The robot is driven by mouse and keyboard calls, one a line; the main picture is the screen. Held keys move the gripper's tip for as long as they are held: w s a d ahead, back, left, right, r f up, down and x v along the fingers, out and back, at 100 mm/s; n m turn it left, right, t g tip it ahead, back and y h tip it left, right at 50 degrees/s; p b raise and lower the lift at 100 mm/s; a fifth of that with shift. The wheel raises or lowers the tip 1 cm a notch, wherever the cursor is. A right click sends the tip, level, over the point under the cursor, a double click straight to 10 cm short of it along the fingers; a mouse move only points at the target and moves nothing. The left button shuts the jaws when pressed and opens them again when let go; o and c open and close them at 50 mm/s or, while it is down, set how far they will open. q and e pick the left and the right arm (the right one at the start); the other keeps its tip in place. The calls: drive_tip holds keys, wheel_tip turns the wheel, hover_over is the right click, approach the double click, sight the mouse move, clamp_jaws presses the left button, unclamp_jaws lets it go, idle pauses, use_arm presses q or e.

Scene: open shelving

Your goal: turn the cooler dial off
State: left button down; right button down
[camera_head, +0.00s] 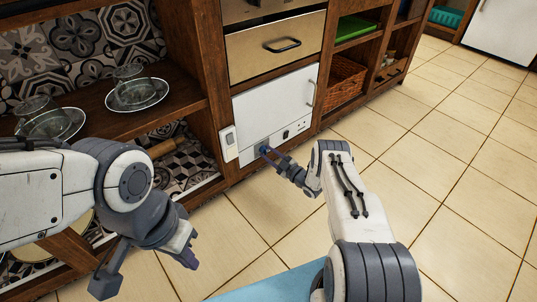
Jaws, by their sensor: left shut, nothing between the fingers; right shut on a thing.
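The cooler (275,107) is a white box set low in the wooden shelving, with a handle on the right of its door. A grey control strip (289,133) runs along its lower front. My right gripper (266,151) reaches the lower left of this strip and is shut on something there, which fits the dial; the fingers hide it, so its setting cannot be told. My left gripper (187,258) is shut and empty, hanging low at the left, well apart from the cooler.
A white switch box (229,143) is on the post left of the cooler. Glass cups on saucers (137,94) stand on the left shelf. A drawer (277,45) is above the cooler, and a wicker basket (344,82) is to its right. The tiled floor (470,190) at right is clear.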

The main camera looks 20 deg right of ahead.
drive_tip(key=c, duration=0.5)
unclamp_jaws()
drive_tip(key=p+v, duration=0.5)
drive_tip(key=v, duration=0.5)
drive_tip(key=shift+s+d, duration=0.1)
drive_tip(key=shift+s, duration=0.2)
drive_tip(key=shift+w, duration=0.1)
